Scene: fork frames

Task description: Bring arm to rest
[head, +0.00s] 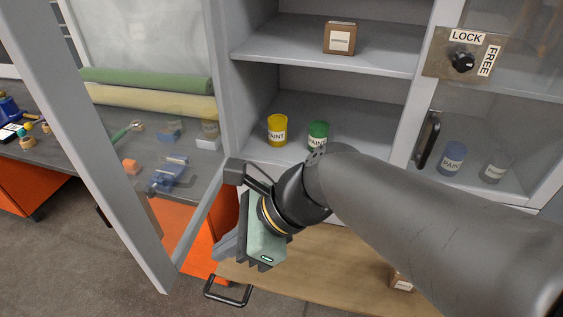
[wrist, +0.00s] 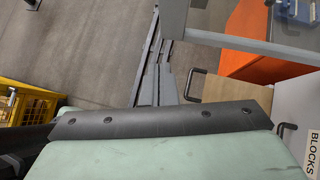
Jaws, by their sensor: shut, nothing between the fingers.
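My gripper (head: 226,246) has a pale green body with dark trim and grey fingers. In the head view my dark grey arm reaches in from the lower right, and the gripper hangs in front of the open cabinet, by the lower shelf edge. In the wrist view the gripper's fingers (wrist: 156,68) are together with nothing between them, over the grey floor. The fingertips are small and partly hidden in the head view.
The open glass door (head: 92,150) stands left of my gripper, close by. The shelves hold a yellow paint can (head: 277,130), a green paint can (head: 318,133) and a small box (head: 340,38). A wooden surface (head: 320,262) lies below. A yellow crate (wrist: 18,98) is at left.

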